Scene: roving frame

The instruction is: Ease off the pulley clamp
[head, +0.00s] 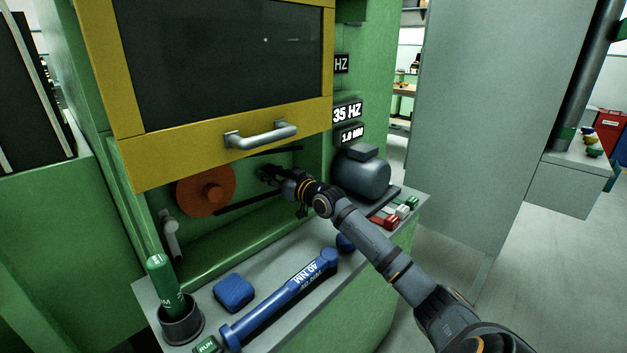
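An orange pulley (205,190) sits in the open bay of the green machine, with black belt runs (245,203) going right from it. My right gripper (266,174) reaches into the bay at the belt's right end, right of the orange pulley. Its fingers are small and dark here, and I cannot tell whether they are open or shut or touch anything. Whatever lies behind them is hidden. A grey lever (171,238) hangs on the bay wall below the pulley; I cannot tell whether it is the clamp. My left gripper is out of view.
A yellow-framed guard with a grey handle (262,135) hangs above the bay. On the ledge are a blue wrench marked 40 NM (280,299), a blue block (234,292), and a green tool (164,283) in a dark cup. A grey motor (362,176) stands close right of my gripper.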

